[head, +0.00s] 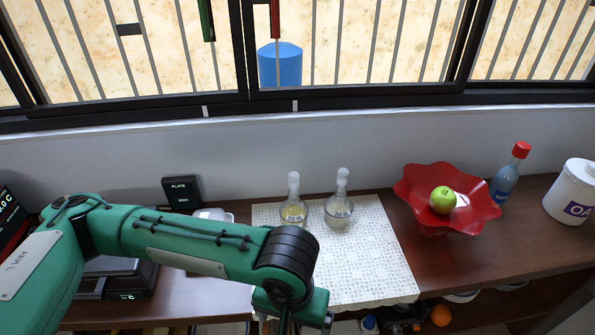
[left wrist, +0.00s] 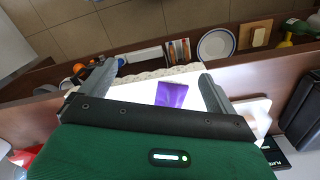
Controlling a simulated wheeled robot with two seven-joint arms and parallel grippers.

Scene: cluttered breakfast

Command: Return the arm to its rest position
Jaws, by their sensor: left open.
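My left arm, green, comes in from the left in the head view and bends down at a black joint over the front left of a white patterned mat. Its end runs to the bottom edge of the view, and its fingers cannot be made out there. In the left wrist view my left gripper (left wrist: 158,74) is open, its two grey fingers spread wide. Nothing is seen held between them. A white surface with a purple patch (left wrist: 172,95) shows beyond the fingers. My right gripper is in neither view.
Two glass flasks (head: 294,212) (head: 339,212) stand on the mat (head: 372,262). To the right are a red wavy bowl (head: 473,211) with a green apple (head: 443,200), a red-capped bottle (head: 505,184) and a white canister (head: 573,192). Below the counter, a shelf holds an orange (head: 441,315).

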